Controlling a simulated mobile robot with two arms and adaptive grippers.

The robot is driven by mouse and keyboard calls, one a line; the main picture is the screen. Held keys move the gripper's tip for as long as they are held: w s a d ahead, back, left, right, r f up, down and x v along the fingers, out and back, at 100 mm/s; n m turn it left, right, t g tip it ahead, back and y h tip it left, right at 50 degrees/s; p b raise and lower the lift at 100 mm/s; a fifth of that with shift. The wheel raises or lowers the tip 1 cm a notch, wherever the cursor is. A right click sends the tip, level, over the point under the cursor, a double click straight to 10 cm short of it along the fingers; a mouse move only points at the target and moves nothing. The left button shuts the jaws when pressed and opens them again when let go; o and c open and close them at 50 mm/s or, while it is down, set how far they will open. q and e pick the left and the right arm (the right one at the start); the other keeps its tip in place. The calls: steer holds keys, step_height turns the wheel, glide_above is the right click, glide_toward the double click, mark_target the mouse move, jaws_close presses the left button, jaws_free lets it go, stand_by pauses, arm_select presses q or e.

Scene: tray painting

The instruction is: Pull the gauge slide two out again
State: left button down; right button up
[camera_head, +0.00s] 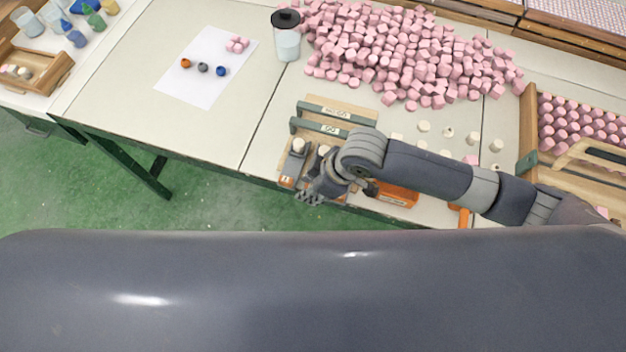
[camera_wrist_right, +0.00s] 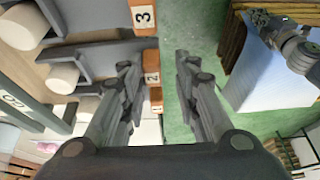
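The wooden gauge (camera_head: 341,103) stands on the table, with green bars marked GO (camera_head: 330,129) and, behind it, what reads NO GO. Its grey slides have numbered orange ends. Slide one (camera_head: 287,181) is at the left; my right arm hides much of the others. In the right wrist view the orange end of slide two (camera_wrist_right: 152,79) shows between the fingertips of my open right gripper (camera_wrist_right: 157,72); I see no contact. Slide three's end (camera_wrist_right: 144,17) is above it. Pale cylinders lie by the slides. Dark parts at upper right seem my left gripper (camera_wrist_right: 262,20), state unclear.
Several pale pieces (camera_head: 424,126) lie right of the gauge, near an orange tool (camera_head: 397,195). A big heap of pink pieces (camera_head: 400,50) fills the table behind. A jar (camera_head: 287,38) and a paper sheet (camera_head: 208,85) stand left. Green floor lies before the table edge.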

steer(key=shift+w+r, duration=0.1)
steer(key=v, duration=1.2)
steer(key=shift+s, duration=0.25)
